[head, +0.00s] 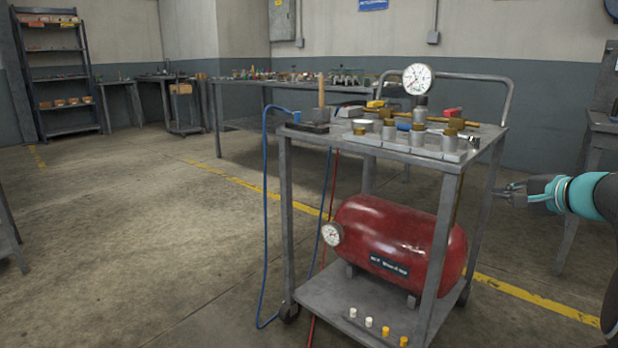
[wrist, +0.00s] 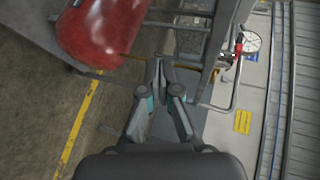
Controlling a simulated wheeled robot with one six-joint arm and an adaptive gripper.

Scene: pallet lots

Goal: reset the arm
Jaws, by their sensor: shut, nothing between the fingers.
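My gripper (head: 508,193) is at the right of the head view, just right of the cart's right-hand legs. In the wrist view my gripper (wrist: 159,66) points up the picture with its fingers together and nothing between them. My arm (head: 585,196) comes in from the right edge. The grey metal cart (head: 300,187) stands close to the gripper; I cannot tell the exact gap. In the wrist view, cart parts show just beyond the fingertips and to their right.
The cart holds a red tank (head: 400,235) below, and a pressure gauge (head: 417,78) and several fittings on top. A blue hose (head: 265,210) hangs at its left. A bench (head: 602,122) stands at the far right. A shelf (head: 60,75) stands back left.

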